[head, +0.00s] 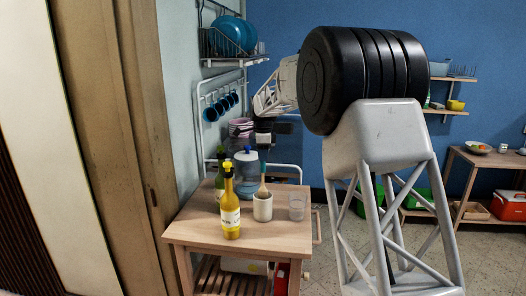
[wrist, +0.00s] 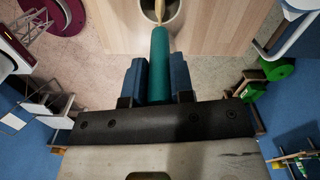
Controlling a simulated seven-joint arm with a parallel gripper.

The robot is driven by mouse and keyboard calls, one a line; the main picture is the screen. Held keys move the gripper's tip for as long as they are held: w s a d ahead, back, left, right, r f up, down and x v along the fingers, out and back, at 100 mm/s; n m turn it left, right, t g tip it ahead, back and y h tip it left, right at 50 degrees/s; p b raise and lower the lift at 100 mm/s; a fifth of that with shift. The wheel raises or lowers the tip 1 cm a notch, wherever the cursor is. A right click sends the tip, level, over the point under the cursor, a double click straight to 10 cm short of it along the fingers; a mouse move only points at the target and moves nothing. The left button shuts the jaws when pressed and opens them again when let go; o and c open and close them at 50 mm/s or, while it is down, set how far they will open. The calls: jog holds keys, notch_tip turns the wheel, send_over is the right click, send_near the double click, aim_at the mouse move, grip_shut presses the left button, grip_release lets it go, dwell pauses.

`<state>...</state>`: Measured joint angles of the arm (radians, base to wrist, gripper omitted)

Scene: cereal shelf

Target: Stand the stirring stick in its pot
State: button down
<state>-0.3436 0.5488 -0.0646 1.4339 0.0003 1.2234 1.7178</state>
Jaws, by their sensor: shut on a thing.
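The stirring stick has a teal handle (wrist: 159,65) and a pale wooden lower part, which shows in the head view (head: 263,180). My gripper (head: 264,142) is shut on the handle. In the wrist view the handle sits between the blue fingers (wrist: 156,80). The stick hangs nearly upright, wooden end down. The pot is a white cylinder (head: 263,209) on the small wooden table, directly below my gripper. The stick's lower end is at the pot's mouth; I cannot tell how deep it reaches. The pot's rim also shows in the wrist view (wrist: 176,20).
On the wooden table (head: 205,230), a yellow bottle (head: 230,213) stands left of the pot and a clear glass (head: 297,207) right of it. A dark green bottle (head: 220,182) and a blue-topped jug (head: 246,172) stand behind. A dish rack (head: 222,42) hangs above.

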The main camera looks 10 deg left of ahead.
aim_at(263, 172)
jog(key=shift+f, duration=2.05)
jog(key=c, duration=0.9)
grip_release()
jog(key=shift+r, duration=0.1)
jog(key=shift+r, duration=3.8)
